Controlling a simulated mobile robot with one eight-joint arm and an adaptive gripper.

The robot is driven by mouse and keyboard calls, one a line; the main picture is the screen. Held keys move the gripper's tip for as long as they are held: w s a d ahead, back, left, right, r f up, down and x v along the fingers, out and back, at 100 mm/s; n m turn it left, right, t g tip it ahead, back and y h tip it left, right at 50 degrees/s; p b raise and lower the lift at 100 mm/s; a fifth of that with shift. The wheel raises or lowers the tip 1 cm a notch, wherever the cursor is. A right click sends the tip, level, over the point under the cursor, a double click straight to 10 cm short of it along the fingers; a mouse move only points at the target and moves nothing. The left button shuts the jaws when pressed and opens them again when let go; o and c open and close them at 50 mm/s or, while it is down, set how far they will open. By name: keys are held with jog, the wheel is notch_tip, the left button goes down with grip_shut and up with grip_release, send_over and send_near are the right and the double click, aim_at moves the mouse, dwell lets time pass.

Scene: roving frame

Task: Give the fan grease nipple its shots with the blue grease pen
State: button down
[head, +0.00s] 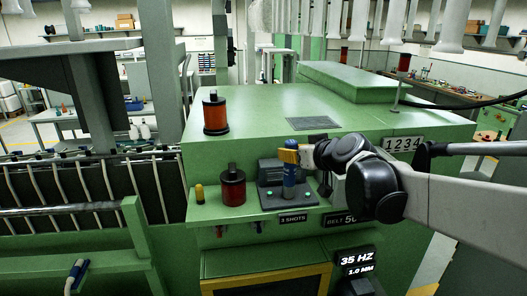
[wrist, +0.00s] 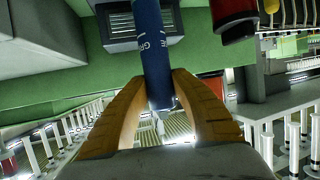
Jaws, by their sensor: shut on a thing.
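The blue grease pen (head: 289,176) is upright at the grey stand (head: 268,203) on the green machine's front ledge. I cannot tell whether its lower end touches the stand. My gripper (head: 289,156) is shut on the pen's upper part with its yellow fingers. In the wrist view the pen (wrist: 152,45) runs between the fingers of my gripper (wrist: 160,95), with part of its lettering showing. A "3 SHOTS" plate (head: 293,218) is below the stand. I cannot pick out the fan grease nipple for certain.
A dark red jar (head: 233,190) and a small yellow-capped piece (head: 199,194) stand left of the stand. An orange-red jar (head: 215,116) stands on the machine top (head: 260,125). White rods hang overhead. A "BELT 50" plate (head: 341,219) is at right, partly hidden by my arm.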

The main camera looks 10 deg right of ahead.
jog(key=shift+f, duration=0.3)
dwell(1.3)
jog(key=shift+r, duration=0.45)
dwell(0.4)
